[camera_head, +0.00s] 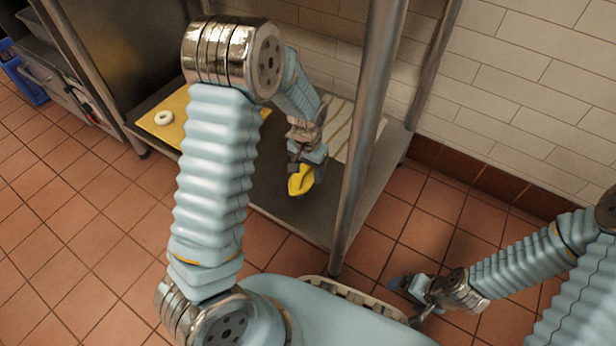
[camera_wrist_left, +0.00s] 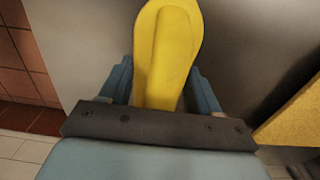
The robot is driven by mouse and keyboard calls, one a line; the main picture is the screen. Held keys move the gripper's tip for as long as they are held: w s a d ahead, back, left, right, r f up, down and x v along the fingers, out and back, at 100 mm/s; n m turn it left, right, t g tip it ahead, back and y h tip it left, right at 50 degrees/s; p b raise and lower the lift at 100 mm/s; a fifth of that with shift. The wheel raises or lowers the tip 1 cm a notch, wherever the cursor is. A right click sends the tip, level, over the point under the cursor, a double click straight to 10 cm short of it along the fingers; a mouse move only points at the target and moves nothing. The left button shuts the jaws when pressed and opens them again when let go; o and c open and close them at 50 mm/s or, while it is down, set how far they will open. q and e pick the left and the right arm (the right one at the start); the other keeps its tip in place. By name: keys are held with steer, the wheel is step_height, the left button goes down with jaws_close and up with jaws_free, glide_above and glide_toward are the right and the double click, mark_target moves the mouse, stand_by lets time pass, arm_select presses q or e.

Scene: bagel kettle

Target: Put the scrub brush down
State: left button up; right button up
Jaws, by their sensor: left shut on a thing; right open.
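The yellow scrub brush (camera_head: 300,181) is in my left gripper (camera_head: 304,172), over the grey lower shelf (camera_head: 275,206). In the left wrist view the yellow scrub brush (camera_wrist_left: 168,52) sits between the two blue fingers of my left gripper (camera_wrist_left: 162,88), which are shut on it. Its bristles are not visible. I cannot tell whether the brush touches the shelf. My right gripper (camera_head: 408,287) is open and empty, low at the right, away from the shelf.
A yellow board (camera_head: 165,122) with a white ring-shaped bagel (camera_head: 163,118) lies on the shelf at left. A striped cloth (camera_head: 338,132) lies behind the gripper. A metal post (camera_head: 362,130) stands just right of it. The shelf front is clear.

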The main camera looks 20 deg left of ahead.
mark_target(308, 177)
arm_select(q)
steer(key=shift+f, duration=1.55)
steer(key=shift+f+b, duration=0.15)
steer(key=shift+b, duration=0.25)
steer(key=o, duration=1.3)
steer(key=shift+r, duration=0.35)
step_height(308, 177, up, 12)
steer(key=p, duration=0.3)
steer(key=shift+f, duration=0.2)
